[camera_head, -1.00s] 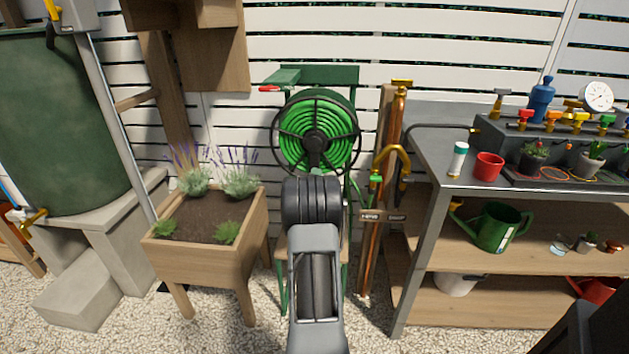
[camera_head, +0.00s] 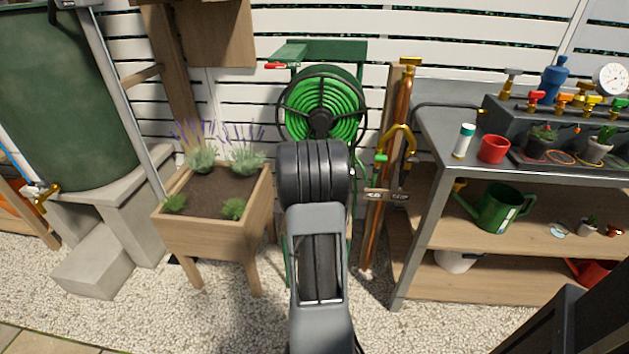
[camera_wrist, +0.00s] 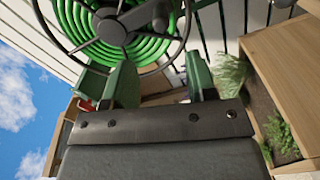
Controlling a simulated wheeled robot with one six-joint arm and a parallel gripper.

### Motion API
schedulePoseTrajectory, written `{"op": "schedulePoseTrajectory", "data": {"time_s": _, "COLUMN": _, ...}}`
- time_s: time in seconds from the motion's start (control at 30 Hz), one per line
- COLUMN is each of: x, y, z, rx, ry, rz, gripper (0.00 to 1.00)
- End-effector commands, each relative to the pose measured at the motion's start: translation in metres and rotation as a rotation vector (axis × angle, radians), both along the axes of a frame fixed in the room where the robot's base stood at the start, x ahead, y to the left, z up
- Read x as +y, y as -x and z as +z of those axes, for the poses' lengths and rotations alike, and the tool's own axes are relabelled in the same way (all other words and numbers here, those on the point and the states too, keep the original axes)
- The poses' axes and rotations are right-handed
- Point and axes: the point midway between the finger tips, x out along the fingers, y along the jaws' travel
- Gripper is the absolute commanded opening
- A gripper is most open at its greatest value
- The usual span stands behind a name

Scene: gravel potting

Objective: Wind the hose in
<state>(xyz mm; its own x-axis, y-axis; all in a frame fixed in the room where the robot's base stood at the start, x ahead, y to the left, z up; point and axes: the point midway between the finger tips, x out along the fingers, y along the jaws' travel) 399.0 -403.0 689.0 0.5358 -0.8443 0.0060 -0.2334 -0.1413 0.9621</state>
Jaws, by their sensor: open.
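The hose reel (camera_head: 320,82) holds coiled green hose behind a dark spoked wheel, on a green stand against the white slatted fence. A red-tipped handle (camera_head: 275,66) sticks out at its upper left. The wheel and coils of the reel also fill the top of the wrist view (camera_wrist: 112,30). My gripper (camera_wrist: 162,80) is open, its two green fingers apart with nothing seen held between them, close to the reel's wheel. I cannot tell whether it touches. In the head view my own arm hides the gripper and the lower part of the reel.
A wooden planter (camera_head: 210,240) with lavender stands left of the reel. A copper standpipe (camera_head: 378,215) with a brass tap stands close on its right. A metal-framed bench (camera_head: 423,200) with pots, valves and a green watering can (camera_head: 500,207) is further right. Gravel (camera_head: 240,325) lies in front.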

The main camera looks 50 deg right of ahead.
Motion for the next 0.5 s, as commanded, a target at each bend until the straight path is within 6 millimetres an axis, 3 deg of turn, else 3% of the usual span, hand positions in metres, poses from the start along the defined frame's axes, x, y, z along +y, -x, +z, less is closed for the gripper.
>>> {"op": "schedulePoseTrajectory", "data": {"time_s": 0.2, "x": 0.0115, "y": 0.0076, "z": 0.0003, "rx": -0.001, "ry": 0.000, "rz": -0.001, "gripper": 0.52}}
{"op": "schedulePoseTrajectory", "data": {"time_s": 0.5, "x": 0.0129, "y": 0.0085, "z": -0.0003, "rx": -0.001, "ry": -0.001, "rz": -0.001, "gripper": 0.52}}
